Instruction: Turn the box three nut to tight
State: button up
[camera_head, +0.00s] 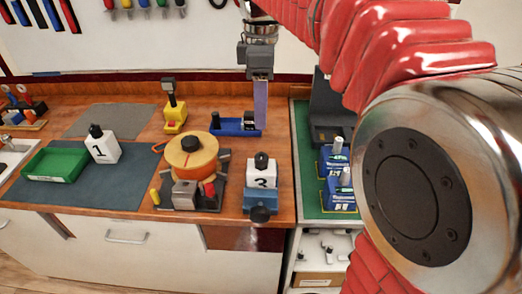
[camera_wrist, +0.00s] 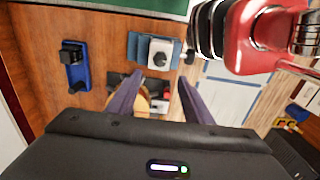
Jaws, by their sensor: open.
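The white box marked 3 (camera_head: 262,180) stands on the bench near its front edge, with a dark nut (camera_head: 261,161) on top. A blue vise (camera_head: 260,199) is at its front. The wrist view shows the box (camera_wrist: 154,47) and its dark nut (camera_wrist: 160,58) from above, just beyond the fingertips. My gripper (camera_head: 260,126) points down behind and above the box, apart from it. In the wrist view my gripper (camera_wrist: 160,83) is open, with nothing between its two purple fingers. The nut's tightness cannot be seen.
Left of box three is an orange-yellow round fixture (camera_head: 192,150). A white box marked 1 (camera_head: 103,148) and green tray (camera_head: 54,165) are farther left. Blue boxes (camera_head: 338,191) stand on the green mat at right.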

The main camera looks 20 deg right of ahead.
aim_at(261, 155)
notch_tip(261, 155, down, 14)
jog(key=shift+r, duration=0.15)
dwell(0.5)
jog(key=c, duration=1.1)
jog(key=shift+o, duration=0.2)
jog(key=shift+m, duration=0.4)
jog(key=m, duration=1.8)
jog(key=shift+m, duration=0.4)
jog(key=m, duration=0.5)
jog(key=shift+r+m, duration=0.1)
jog(key=shift+m, duration=0.2)
